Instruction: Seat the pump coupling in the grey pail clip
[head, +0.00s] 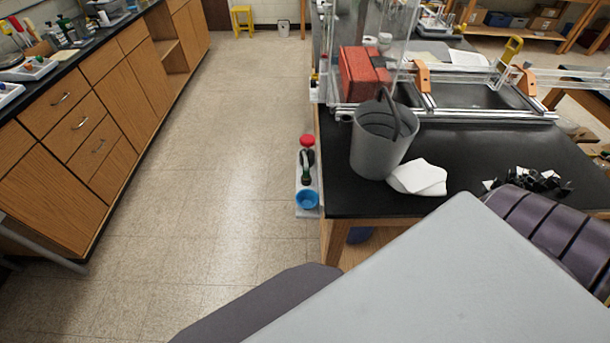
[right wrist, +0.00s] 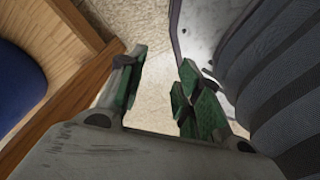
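The grey pail (head: 378,150) stands upright on the near left part of the black-topped table (head: 470,150), with a dark handle or band arching over its mouth. I cannot make out a clip on it. I cannot pick out the pump coupling in either view. My right gripper (right wrist: 163,92) has green-padded fingers spread apart, with only pale floor showing between them. It is beside the wooden edge of a table, and nothing is in its grasp. My left gripper is in neither view.
A crumpled white cloth (head: 419,178) lies beside the pail. A red case (head: 360,74) and a metal extrusion frame (head: 480,113) stand behind it. Small black parts (head: 537,182) are heaped at right. A side ledge holds a blue bowl (head: 307,199). The floor aisle at left is clear.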

